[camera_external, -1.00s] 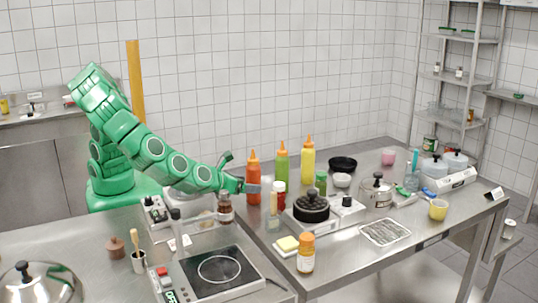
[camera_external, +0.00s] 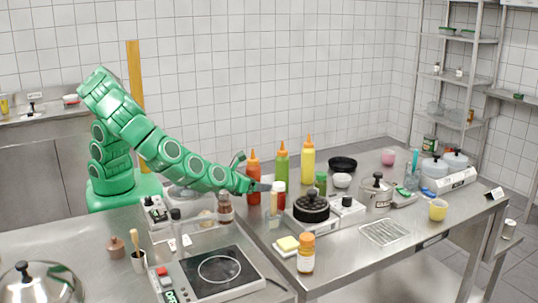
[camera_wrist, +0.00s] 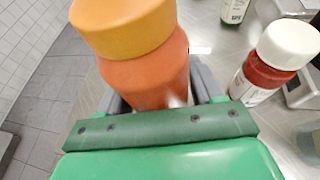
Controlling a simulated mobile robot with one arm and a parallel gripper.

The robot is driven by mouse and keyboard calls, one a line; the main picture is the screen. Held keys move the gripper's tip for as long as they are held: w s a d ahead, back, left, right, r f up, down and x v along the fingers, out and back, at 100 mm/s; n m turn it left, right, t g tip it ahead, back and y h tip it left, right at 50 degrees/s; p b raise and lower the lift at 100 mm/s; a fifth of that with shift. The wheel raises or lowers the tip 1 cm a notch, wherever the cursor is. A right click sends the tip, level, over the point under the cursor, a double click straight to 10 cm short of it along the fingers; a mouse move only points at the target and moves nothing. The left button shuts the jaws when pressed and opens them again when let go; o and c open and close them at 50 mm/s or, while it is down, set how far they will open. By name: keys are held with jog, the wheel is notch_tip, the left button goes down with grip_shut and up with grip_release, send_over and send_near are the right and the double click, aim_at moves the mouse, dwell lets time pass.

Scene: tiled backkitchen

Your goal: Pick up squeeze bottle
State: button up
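The red-orange squeeze bottle (camera_external: 253,169) with an orange nozzle stands upright on the steel counter. Green (camera_external: 282,165) and yellow (camera_external: 307,162) squeeze bottles stand to its right. My gripper (camera_external: 262,187) is low at the red-orange bottle, with its fingers around the lower body. In the wrist view the bottle (camera_wrist: 150,75) fills the space between the two grey fingers, its orange cap toward the camera. The fingers look open, one on each side. The bottle hides most of the fingertips, so contact cannot be seen clearly.
A small red bottle with a white cap (camera_wrist: 275,62) stands close to the right finger; it also shows in the external view (camera_external: 280,188). A black-topped burner (camera_external: 311,209) and a brown bottle (camera_external: 225,208) are near. The tiled wall is behind.

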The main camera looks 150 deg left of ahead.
aim_at(256, 173)
jog(key=c, duration=0.8)
jog(key=shift+r, duration=0.1)
jog(key=shift+r, duration=0.2)
notch_tip(256, 173, up, 3)
jog(key=shift+d, duration=0.1)
jog(key=s+d+r, duration=0.9)
jog(key=s, duration=0.1)
jog(key=shift+d+r, duration=0.2)
jog(key=shift+d, duration=0.1)
